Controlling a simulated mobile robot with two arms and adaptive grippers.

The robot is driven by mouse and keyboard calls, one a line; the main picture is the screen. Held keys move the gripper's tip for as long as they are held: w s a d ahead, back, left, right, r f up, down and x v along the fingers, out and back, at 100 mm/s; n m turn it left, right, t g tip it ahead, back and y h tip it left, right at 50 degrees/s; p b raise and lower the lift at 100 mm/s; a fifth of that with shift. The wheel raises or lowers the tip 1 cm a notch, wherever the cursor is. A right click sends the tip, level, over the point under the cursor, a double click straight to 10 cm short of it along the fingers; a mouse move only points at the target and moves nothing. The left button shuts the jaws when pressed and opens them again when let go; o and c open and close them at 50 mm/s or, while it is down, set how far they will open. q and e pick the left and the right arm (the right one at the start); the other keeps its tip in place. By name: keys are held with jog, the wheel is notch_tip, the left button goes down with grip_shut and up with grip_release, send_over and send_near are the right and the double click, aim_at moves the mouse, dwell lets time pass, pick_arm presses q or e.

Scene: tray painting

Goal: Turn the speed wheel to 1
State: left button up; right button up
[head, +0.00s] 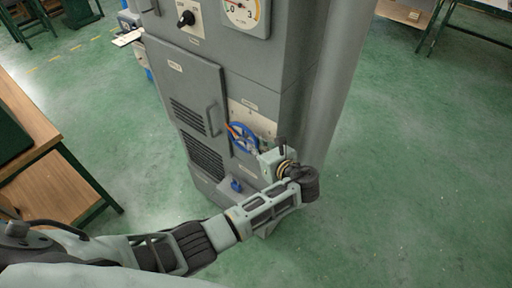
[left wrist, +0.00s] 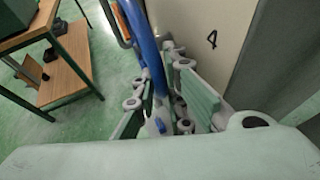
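The speed wheel (head: 241,136) is a blue ring on the lower front of a tall grey cabinet (head: 290,70). My left gripper (head: 262,152) is at its right side in the head view and covers part of it. In the left wrist view a blue stretch of the wheel's rim (left wrist: 146,50) runs between the two fingers of my left gripper (left wrist: 158,85), with the fingertips close on both sides of it. A black "4" (left wrist: 212,40) is on the pale panel beside the rim. A pointer or the current setting is not visible. My right gripper is not in view.
The cabinet has a vented door with a handle (head: 212,120), a black knob (head: 186,18) and a round gauge (head: 243,12) above. A blue part (head: 236,185) sits below the wheel. A wooden table (head: 22,115) stands at left. Green floor is clear at right.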

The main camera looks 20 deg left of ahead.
aim_at(250, 133)
pick_arm(q)
grip_shut()
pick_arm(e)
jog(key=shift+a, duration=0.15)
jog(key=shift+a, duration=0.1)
